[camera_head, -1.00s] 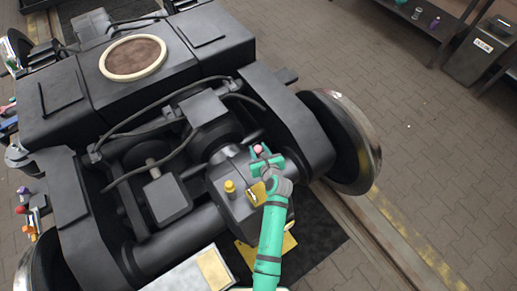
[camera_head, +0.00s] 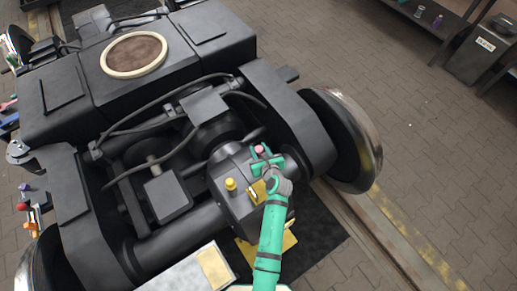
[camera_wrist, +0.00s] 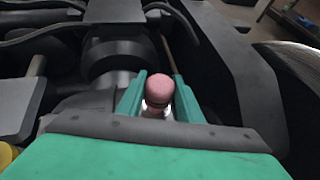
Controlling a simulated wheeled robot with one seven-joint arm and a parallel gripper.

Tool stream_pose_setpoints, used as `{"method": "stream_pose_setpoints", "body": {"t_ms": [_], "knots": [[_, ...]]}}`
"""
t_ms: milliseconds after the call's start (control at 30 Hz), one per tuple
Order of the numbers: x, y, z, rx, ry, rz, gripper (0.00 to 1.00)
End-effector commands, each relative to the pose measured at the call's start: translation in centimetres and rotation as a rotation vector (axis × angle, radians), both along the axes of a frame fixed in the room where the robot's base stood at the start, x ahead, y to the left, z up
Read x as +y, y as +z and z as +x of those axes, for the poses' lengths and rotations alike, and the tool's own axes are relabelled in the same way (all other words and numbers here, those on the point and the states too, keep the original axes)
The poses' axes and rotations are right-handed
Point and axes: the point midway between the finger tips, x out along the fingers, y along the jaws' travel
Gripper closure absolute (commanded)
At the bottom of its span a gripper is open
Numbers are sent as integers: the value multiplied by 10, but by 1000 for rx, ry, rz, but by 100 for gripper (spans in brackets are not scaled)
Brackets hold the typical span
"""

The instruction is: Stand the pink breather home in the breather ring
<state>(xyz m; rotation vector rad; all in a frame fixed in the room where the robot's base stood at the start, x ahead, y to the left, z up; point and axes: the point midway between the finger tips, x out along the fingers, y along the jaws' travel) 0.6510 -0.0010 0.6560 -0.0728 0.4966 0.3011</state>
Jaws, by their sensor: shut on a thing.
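The pink breather (camera_head: 259,149) is a small rounded cap. It stands upright over the dark gearbox casing of the bogie. My gripper (camera_head: 263,158) is shut on it. In the wrist view the pink breather (camera_wrist: 159,88) sits between the two green fingers of my gripper (camera_wrist: 158,98), with a pale metallic part below its cap. The breather ring cannot be made out; the fingers and the breather cover the place below. I cannot tell whether the breather's foot touches the casing.
A yellow cap (camera_head: 231,184) stands on the casing left of my gripper, with a yellow plate (camera_head: 258,192) beside it. The large wheel (camera_head: 345,140) is to the right. Hoses and a dark cylinder (camera_wrist: 118,55) lie beyond the fingers.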

Motion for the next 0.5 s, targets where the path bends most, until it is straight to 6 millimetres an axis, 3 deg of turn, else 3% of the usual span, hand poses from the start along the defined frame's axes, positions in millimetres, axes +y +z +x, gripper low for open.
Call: {"method": "stream_pose_setpoints", "body": {"t_ms": [500], "knots": [[0,-11,0,-1,1,1,91]]}}
